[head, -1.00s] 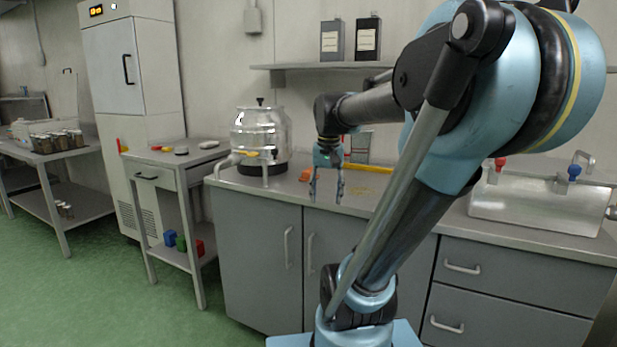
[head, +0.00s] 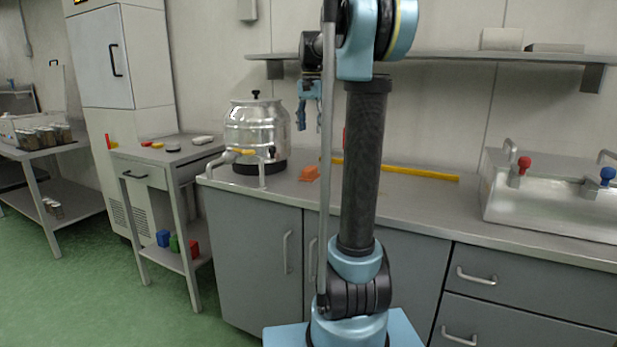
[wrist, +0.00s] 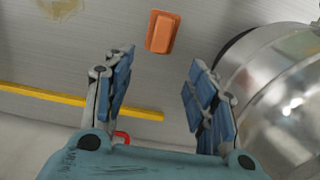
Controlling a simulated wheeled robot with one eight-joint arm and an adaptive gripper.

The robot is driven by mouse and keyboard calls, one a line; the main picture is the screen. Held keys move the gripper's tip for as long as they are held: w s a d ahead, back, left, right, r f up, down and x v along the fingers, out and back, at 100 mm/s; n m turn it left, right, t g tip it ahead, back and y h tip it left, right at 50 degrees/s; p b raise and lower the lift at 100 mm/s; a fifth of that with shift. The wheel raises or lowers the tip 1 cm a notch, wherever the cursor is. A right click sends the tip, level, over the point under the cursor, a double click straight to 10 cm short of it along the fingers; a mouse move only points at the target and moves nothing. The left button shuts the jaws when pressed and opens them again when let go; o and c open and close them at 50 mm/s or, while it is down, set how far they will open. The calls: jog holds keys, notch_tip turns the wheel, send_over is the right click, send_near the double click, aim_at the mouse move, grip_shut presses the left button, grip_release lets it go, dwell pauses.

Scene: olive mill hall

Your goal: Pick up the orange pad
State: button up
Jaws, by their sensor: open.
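The orange pad (head: 309,173) lies on the grey counter (head: 418,209), just right of the steel vessel. In the wrist view the orange pad (wrist: 162,32) is a small rounded block beyond the fingertips, roughly in line with the gap between them. My gripper (head: 307,127) hangs above the counter, over the pad and clear of it. In the wrist view my gripper (wrist: 158,75) is open, with nothing between its blue-padded fingers.
The steel vessel (head: 256,135) stands close to the pad and close to one finger. A yellow bar (head: 405,170) lies along the back of the counter. A wall shelf (head: 440,55) runs above. A steel box with taps (head: 550,200) stands at right.

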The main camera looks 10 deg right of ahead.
send_near(310, 168)
jog(key=f, duration=0.5)
jog(key=shift+w+d, duration=0.3)
jog(key=shift+w, duration=0.05)
jog(key=shift+s+a+f, duration=0.1)
jog(key=shift+a+f, duration=0.05)
jog(key=shift+f, duration=1.2)
jog(key=shift+a+f, duration=0.15)
jog(key=shift+f, duration=1.2)
jog(key=shift+c, duration=0.3)
grip_shut()
